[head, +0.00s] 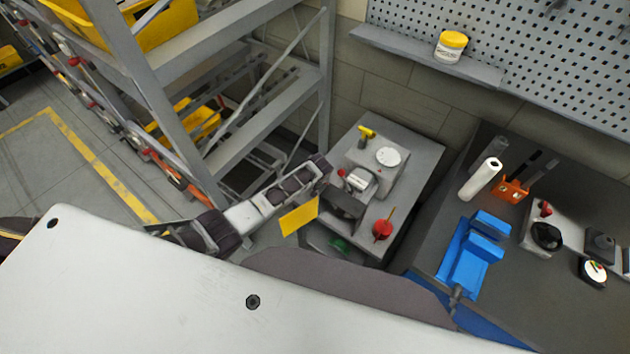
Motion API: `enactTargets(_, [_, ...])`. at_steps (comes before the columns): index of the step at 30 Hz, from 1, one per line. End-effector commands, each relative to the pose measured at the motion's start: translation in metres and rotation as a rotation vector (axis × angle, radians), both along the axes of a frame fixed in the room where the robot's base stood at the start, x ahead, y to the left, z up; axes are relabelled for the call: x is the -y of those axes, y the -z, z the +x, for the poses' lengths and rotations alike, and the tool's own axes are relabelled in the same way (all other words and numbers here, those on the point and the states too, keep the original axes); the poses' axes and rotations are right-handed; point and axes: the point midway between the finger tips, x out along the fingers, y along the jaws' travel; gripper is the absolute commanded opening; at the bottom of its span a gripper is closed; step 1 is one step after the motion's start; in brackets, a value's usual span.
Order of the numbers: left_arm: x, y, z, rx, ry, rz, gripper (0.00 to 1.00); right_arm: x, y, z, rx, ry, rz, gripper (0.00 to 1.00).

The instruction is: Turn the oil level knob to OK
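A grey box-shaped unit (405,200) stands against the wall at the centre right of the head view. On its top are a red knob (382,230) with a thin orange pointer, a round white dial (388,157) and a yellow handle (367,132). No label is readable, so I cannot tell which control is the oil level knob or where OK is. My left arm reaches in from the left, and its gripper end (322,167) is at the left side of the unit, apart from the red knob. Its finger opening is too unclear to read. My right gripper is not visible.
A grey rack (180,110) with yellow bins stands left of the unit. Right of it, a dark bench (425,265) carries a blue vise (470,255), a white roll (479,179) and an orange holder (511,190). A jar (451,47) sits on the pegboard shelf.

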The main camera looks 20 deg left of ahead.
Motion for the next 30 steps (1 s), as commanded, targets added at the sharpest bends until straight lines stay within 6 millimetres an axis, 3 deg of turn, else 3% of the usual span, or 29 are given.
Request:
enactTargets(1, [0.0016,0.0069,-0.0069,-0.015,-0.005,-0.002,0.00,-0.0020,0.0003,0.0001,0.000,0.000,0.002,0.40])
enactTargets(12, [0.0012,0.0075,-0.0075,-0.017,-0.012,-0.002,0.00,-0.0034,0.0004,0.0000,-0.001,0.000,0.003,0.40])
enactTargets(13, [0.0012,0.0075,-0.0075,-0.017,-0.012,-0.002,0.12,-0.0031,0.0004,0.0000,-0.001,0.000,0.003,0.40])
enactTargets(18, [0.0010,0.0075,-0.0074,-0.016,-0.012,-0.002,0.32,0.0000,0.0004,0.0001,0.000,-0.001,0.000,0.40])
enactTargets(30, [0.0005,0.0036,-0.0038,-0.008,-0.011,-0.002,0.32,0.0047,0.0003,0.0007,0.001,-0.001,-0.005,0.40])
